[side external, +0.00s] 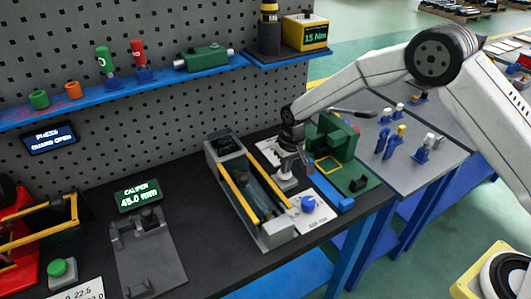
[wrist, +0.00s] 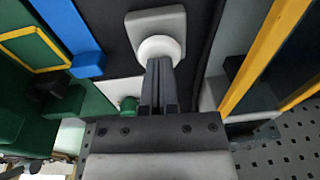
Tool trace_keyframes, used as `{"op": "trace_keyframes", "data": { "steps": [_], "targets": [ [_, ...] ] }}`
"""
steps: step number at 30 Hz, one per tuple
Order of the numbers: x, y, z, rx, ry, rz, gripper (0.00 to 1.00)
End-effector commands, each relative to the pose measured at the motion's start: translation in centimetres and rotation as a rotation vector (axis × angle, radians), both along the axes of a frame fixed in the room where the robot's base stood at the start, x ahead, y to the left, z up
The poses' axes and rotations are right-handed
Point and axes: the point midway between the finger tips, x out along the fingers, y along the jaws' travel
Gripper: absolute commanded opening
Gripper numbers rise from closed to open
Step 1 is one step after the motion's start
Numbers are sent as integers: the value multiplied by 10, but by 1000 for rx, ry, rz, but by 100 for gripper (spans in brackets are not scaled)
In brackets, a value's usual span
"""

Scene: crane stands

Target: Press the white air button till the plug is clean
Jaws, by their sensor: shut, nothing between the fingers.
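The white air button (wrist: 159,49) is a round cap on a light grey block (wrist: 172,21) in the wrist view. In the side view, the button and its block (side external: 286,184) stand on the bench right of a yellow-railed tray. My gripper (wrist: 160,66) is shut and empty. Its fingertips overlap the near edge of the button in the wrist view; I cannot tell whether they touch it. In the side view my gripper (side external: 290,160) points down just over the button. I cannot make out the plug for certain; a small green cylinder (wrist: 128,104) shows beside my fingers.
The grey tray with yellow rails (side external: 240,198) lies left of the button. A blue knob (side external: 308,203) stands in front of it. A green fixture (side external: 332,137) stands to the right. A pegboard with a blue shelf (side external: 110,93) is behind.

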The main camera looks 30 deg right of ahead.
Motion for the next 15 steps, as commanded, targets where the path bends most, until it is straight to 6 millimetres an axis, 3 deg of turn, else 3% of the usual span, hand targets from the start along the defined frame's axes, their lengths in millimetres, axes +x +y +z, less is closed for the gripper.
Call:
{"op": "trace_keyframes", "data": {
  "steps": [5,15],
  "targets": [
    [0,0,-1,0,0,0,0],
    [0,0,-24,-2,3,0,0]
  ]
}}
